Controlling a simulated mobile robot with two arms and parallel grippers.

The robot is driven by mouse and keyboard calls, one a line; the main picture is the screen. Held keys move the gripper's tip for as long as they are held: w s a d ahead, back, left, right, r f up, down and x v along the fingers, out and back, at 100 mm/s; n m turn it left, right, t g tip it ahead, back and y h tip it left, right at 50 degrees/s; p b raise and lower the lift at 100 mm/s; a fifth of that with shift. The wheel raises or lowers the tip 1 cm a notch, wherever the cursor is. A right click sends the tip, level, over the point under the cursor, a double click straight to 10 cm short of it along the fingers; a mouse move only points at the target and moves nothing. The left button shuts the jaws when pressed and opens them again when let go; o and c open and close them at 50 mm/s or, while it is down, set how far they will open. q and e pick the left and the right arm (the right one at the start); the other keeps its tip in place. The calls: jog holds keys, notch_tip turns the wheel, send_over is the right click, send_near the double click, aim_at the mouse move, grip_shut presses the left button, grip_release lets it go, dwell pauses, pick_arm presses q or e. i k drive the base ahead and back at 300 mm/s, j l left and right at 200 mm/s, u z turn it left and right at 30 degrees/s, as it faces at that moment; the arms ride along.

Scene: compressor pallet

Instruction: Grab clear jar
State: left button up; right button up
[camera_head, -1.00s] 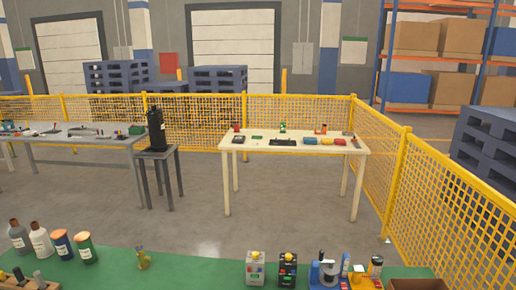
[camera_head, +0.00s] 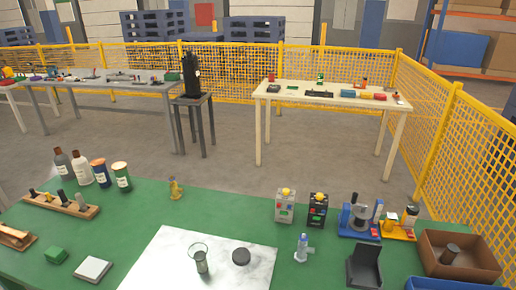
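A clear jar (camera_head: 199,250) stands upright on a white marbled board (camera_head: 160,262) near the front middle of the green table. Something grey shows in or behind its lower part; I cannot tell which. A dark round disc-like piece (camera_head: 241,256) lies on the board just right of the jar, apart from it. Neither of my grippers is in view.
On the green table (camera_head: 215,215), a wooden rack (camera_head: 60,205) and several bottles stand left. A small clear bottle (camera_head: 302,247), a black holder (camera_head: 365,266) and a brown bin (camera_head: 460,256) stand right. Bare green lies behind the board.

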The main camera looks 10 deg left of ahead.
aim_at(201, 266)
jog(key=u, duration=0.95)
